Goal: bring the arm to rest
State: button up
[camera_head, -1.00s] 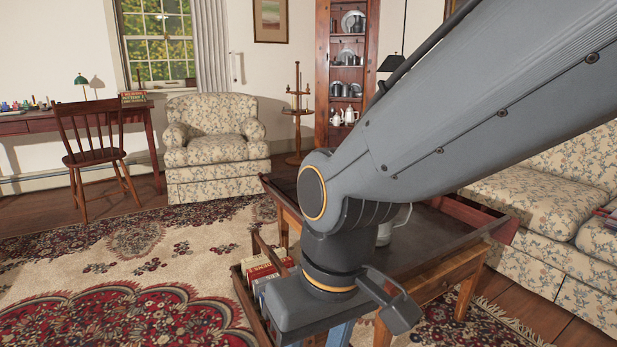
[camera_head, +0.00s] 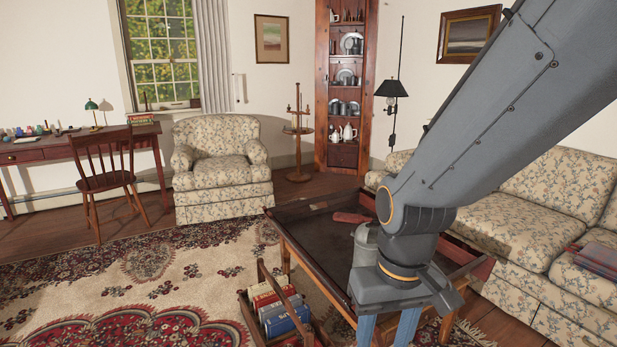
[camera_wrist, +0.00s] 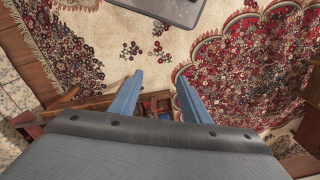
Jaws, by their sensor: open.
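My gripper (camera_head: 394,328) points down in front of the near edge of the wooden tray table (camera_head: 322,284), with its blue fingers cut off by the bottom of the head view. In the wrist view my gripper (camera_wrist: 158,97) has its two blue fingers spread apart with nothing between them. Below the fingers the wrist view shows part of the book carrier and the patterned rug. My grey arm comes in from the upper right of the head view and hides part of the table and sofa.
A wooden carrier with books (camera_head: 284,316) stands on the rug (camera_head: 150,270) left of my gripper. A grey tankard (camera_head: 364,250) and a red object (camera_head: 352,217) are on the table. A floral sofa (camera_head: 520,235) is at right, an armchair (camera_head: 222,165) behind. The rug at left is open.

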jog(key=s+d+r+m+p, duration=0.2)
jog(key=d+r+p, duration=0.5)
jog(key=r+p, duration=0.2)
jog(key=shift+d+h+p, duration=0.2)
jog(key=shift+h+p, duration=0.1)
jog(key=shift+p, duration=0.6)
jog(key=shift+s+r, duration=0.1)
